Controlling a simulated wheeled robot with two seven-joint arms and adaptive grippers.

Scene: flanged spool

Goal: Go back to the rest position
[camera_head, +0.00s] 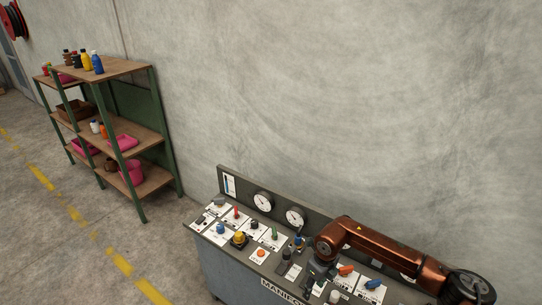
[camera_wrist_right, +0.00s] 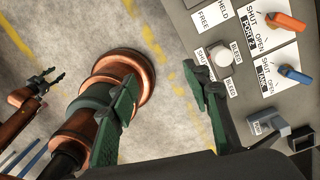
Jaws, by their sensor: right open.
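My right arm reaches in from the right in the head view. Its gripper (camera_head: 318,272) points down over the front part of the control panel (camera_head: 229,252). In the right wrist view the green fingers of this gripper (camera_wrist_right: 164,74) are wide apart with nothing between them. One finger shows close beside a white round knob (camera_wrist_right: 222,58) labelled BLEED; whether they touch I cannot tell. My left gripper (camera_wrist_right: 56,78) shows small at the left of the wrist view, fingers apart and empty. It is out of the head view.
The panel carries two gauges (camera_head: 263,201), several coloured knobs and orange (camera_wrist_right: 285,22) and blue (camera_wrist_right: 293,73) handles. A concrete wall (camera_head: 350,100) stands behind it. Shelves (camera_head: 150,135) with bottles and bins stand at the left. The floor (camera_head: 70,180) between is clear.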

